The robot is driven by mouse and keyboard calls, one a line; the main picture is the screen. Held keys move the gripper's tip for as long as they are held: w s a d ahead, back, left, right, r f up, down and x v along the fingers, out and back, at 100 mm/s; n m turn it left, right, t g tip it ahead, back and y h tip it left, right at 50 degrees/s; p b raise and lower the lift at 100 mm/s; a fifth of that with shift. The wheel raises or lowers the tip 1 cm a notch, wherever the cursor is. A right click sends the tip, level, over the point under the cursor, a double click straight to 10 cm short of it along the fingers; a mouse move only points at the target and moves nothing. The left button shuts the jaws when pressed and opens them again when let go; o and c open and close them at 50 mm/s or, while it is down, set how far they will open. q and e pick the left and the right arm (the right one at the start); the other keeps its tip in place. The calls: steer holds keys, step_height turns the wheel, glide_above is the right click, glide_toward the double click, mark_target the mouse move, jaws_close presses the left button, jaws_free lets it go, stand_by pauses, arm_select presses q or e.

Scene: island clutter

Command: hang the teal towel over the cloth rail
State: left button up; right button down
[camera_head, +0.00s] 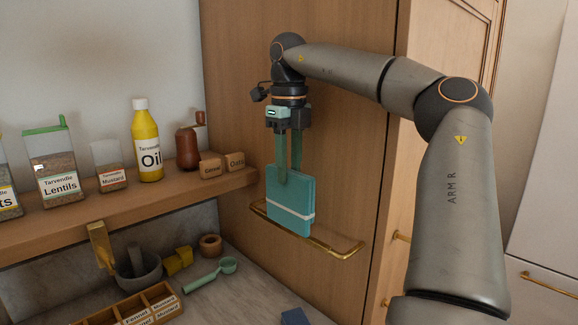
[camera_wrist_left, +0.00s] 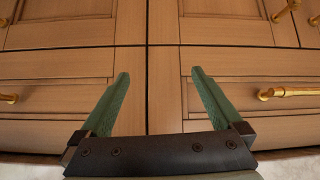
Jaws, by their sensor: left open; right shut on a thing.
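The teal towel (camera_head: 291,207) is a folded square with a white stripe near its lower edge. My right gripper (camera_head: 289,178) is shut on its top edge and holds it upright, hanging down. The brass cloth rail (camera_head: 336,250) is fixed to the wooden cabinet side. The towel's lower part overlaps the rail in the head view and hides part of it; I cannot tell whether they touch. My left gripper (camera_wrist_left: 160,88) is open and empty in the left wrist view, facing wooden cabinet fronts. It is not seen in the head view.
A wooden shelf (camera_head: 130,205) at left holds a lentils jar (camera_head: 55,165), a mustard jar (camera_head: 111,170), a yellow oil bottle (camera_head: 147,145) and a mill (camera_head: 188,148). Below, the marble counter has a mortar (camera_head: 138,272), a green scoop (camera_head: 210,273) and a compartment box (camera_head: 172,309).

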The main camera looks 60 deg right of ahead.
mark_target(289, 212)
steer(key=shift+f+b, duration=2.95)
steer(key=shift+f, duration=2)
steer(key=c, duration=0.5)
jaws_free()
step_height(289, 212, up, 12)
steer(key=p, duration=0.3)
steer(key=shift+r, duration=0.25)
